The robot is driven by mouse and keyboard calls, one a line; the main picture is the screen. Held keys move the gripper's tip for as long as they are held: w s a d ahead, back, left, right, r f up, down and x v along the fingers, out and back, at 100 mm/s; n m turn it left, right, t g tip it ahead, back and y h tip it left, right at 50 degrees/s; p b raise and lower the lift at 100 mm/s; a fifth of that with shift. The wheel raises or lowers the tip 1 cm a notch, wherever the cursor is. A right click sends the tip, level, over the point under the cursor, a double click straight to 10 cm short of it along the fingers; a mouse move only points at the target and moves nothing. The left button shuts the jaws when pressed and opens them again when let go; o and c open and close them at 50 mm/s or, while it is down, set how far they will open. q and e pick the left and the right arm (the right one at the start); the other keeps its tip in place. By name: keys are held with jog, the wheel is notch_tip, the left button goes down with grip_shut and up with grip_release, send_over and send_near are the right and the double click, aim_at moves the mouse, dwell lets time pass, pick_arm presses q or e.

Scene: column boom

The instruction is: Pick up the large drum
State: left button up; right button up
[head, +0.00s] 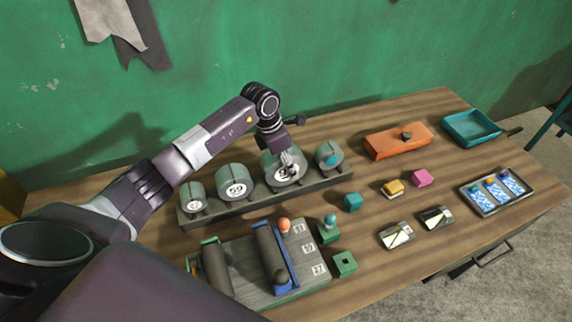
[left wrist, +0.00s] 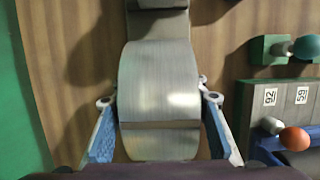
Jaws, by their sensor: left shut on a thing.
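The large drum (head: 272,173) is a grey-green cylinder with a white numbered face, third from the left in a long dark rack (head: 225,216). My left gripper (head: 288,160) comes down on it from above, and the fingers partly hide its face. In the left wrist view the drum (left wrist: 160,85) fills the space between the blue finger pads of my left gripper (left wrist: 158,100), one on each side. The gripper is shut on it. The drum appears to be at its place in the rack; I cannot tell whether it is raised. My right gripper is not in view.
Smaller drums (head: 237,181) stand in the rack on both sides. In front is a roller device (head: 300,262) with numbered plates and an orange knob (head: 284,225). Small blocks, an orange box (head: 396,142), a teal tray (head: 470,127) and a card tray (head: 497,192) lie to the right.

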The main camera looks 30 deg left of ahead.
pick_arm(q)
notch_tip(320, 180, up, 20)
jog(key=b, duration=0.5)
jog(key=shift+b, duration=0.4)
jog(key=shift+d, duration=0.15)
